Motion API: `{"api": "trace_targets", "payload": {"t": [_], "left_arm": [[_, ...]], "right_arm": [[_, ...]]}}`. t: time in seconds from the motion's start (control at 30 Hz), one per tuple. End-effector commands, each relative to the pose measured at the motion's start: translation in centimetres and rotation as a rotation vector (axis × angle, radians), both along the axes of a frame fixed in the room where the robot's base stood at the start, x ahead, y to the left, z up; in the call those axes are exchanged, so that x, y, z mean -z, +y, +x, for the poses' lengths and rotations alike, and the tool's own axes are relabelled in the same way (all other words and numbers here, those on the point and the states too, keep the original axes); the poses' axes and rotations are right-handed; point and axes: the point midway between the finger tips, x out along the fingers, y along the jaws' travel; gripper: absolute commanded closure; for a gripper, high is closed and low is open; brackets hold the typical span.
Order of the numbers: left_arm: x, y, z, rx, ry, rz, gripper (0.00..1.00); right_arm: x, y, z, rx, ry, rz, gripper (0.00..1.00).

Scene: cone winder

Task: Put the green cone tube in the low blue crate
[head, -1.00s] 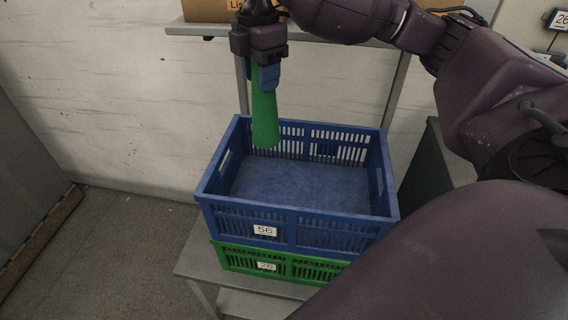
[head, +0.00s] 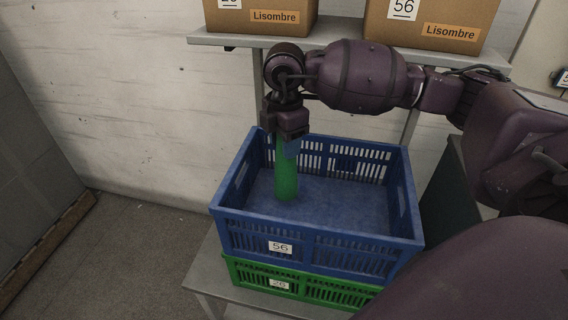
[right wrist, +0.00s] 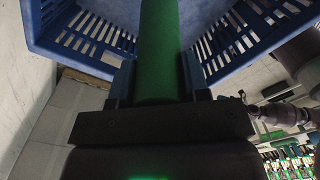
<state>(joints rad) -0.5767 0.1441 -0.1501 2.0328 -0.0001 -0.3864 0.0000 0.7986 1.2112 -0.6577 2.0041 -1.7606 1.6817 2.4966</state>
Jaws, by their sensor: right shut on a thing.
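The green cone tube (head: 286,182) is held upright, wide end down, in my right gripper (head: 286,148). The gripper is shut around its upper part. The tube's lower part is inside the blue crate (head: 318,230), toward its left back corner; I cannot tell whether it touches the floor. The blue crate is marked 56 and otherwise looks empty. In the right wrist view the tube (right wrist: 160,50) runs between the fingers, with the crate's slotted walls (right wrist: 85,35) around it. My left gripper is not in view.
The blue crate sits on a green crate (head: 305,287) on a grey stand (head: 208,270). Above and behind is a shelf (head: 335,32) with cardboard boxes (head: 262,17) labelled Lisombre. A pale wall stands behind; open floor lies at left.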

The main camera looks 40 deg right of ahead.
Motion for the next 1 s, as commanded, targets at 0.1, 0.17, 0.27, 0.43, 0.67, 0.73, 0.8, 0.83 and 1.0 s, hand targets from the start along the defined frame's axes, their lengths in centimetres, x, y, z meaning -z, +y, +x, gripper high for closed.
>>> {"api": "trace_targets", "payload": {"t": [0.1,0.17,0.27,0.43,0.67,0.73,0.8,0.83,1.0], "left_arm": [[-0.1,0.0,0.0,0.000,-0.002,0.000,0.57],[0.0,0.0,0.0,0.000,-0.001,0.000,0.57],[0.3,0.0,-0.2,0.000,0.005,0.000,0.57],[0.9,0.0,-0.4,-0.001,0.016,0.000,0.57],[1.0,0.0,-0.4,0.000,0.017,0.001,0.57],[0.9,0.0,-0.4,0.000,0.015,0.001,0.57],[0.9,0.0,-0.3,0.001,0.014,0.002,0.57],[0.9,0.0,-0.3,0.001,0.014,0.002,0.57],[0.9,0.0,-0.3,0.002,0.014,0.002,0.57]], "right_arm": [[0.5,0.0,0.0,0.000,0.000,0.000,0.86],[0.8,0.0,0.0,0.000,0.000,0.001,0.86],[2.0,0.0,0.0,0.001,0.002,0.001,0.86],[4.8,0.0,0.0,0.001,0.003,0.000,0.86],[6.1,0.0,0.0,0.000,-0.001,0.000,0.86],[6.0,0.0,0.0,0.000,-0.001,0.000,0.86],[6.0,0.0,0.0,0.000,-0.001,0.000,0.86],[6.1,0.0,0.0,0.000,-0.001,0.000,0.86],[6.3,0.0,0.0,0.000,-0.001,0.000,0.50]]}}
